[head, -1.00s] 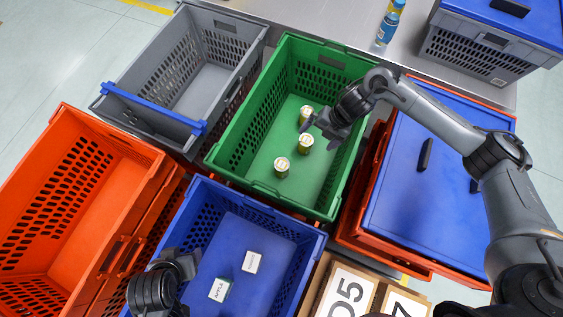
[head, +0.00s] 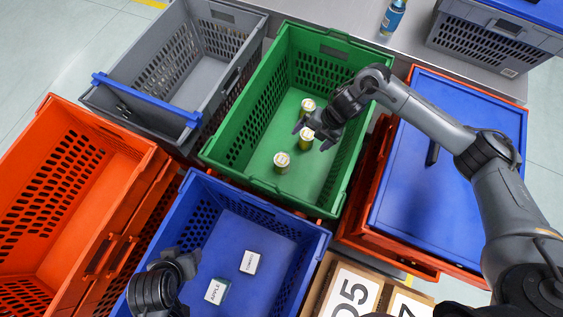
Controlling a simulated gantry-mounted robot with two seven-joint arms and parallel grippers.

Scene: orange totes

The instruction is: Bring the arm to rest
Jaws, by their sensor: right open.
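The tote holds several upright cans with pale lids. I cannot tell whether the fingers touch a can.
Two small labelled boxes (head: 250,262) (head: 216,291) lie in the blue tote. An empty grey tote (head: 215,60) and orange tote (head: 60,190) stand left. A blue lid (head: 440,185) lies right, under my right arm. A bottle (head: 392,17) stands at the back.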

